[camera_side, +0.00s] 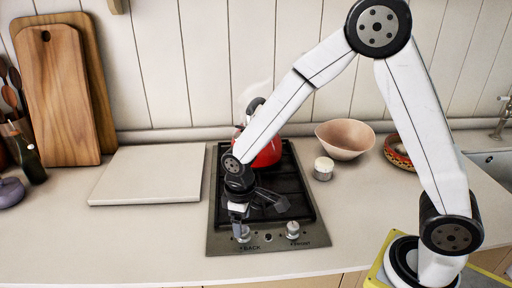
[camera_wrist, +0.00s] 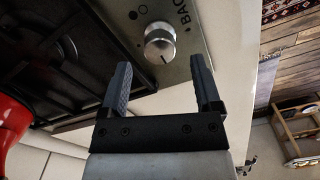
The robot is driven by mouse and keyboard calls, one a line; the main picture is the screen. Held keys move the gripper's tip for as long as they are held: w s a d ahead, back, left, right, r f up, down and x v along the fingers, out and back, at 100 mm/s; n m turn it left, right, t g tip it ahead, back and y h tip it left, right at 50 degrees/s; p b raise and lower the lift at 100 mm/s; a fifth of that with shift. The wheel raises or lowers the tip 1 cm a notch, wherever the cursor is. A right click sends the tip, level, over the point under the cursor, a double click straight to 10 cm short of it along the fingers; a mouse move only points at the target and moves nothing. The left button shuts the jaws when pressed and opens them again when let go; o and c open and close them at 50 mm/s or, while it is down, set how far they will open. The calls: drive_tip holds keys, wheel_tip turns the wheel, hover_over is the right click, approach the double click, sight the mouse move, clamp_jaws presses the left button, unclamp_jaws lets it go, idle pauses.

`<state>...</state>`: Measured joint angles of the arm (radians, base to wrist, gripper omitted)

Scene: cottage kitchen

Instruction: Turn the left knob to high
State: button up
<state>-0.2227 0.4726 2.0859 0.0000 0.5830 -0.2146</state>
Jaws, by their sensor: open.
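The left knob (camera_side: 242,236) is a round silver knob on the front strip of the cooktop, beside the printed word BACK. In the wrist view the knob (camera_wrist: 160,42) lies just past my fingertips, roughly centred between them, with a small dark mark on its face. My gripper (camera_side: 239,212) points down right above the knob, its two fingers spread and empty. In the wrist view, my gripper (camera_wrist: 160,62) shows a finger on each side of the knob's line. I cannot tell whether either finger touches it. The right knob (camera_side: 292,229) stands apart to the right.
The black cooktop grate (camera_side: 285,185) is behind the knobs. A red kettle (camera_side: 268,153) stands at its back, partly behind my arm. A white board (camera_side: 150,174) lies to the left. A white jar (camera_side: 323,168) and pink bowl (camera_side: 345,139) stand right. The counter front left is bare.

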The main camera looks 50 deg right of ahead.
drive_tip(key=shift+r, duration=2.7)
drive_tip(key=s+d+m+t, duration=0.1)
drive_tip(key=s+d, duration=0.1)
drive_tip(key=s, duration=0.1)
drive_tip(key=s+d+m, duration=0.2)
drive_tip(key=s+d, duration=0.1)
drive_tip(key=s+d+m+t, duration=0.1)
drive_tip(key=s+d+m, duration=0.1)
drive_tip(key=s+d, duration=0.1)
drive_tip(key=shift+s+d+f+t, duration=0.1)
drive_tip(key=shift+d+t, duration=0.15)
drive_tip(key=shift+t, duration=0.05)
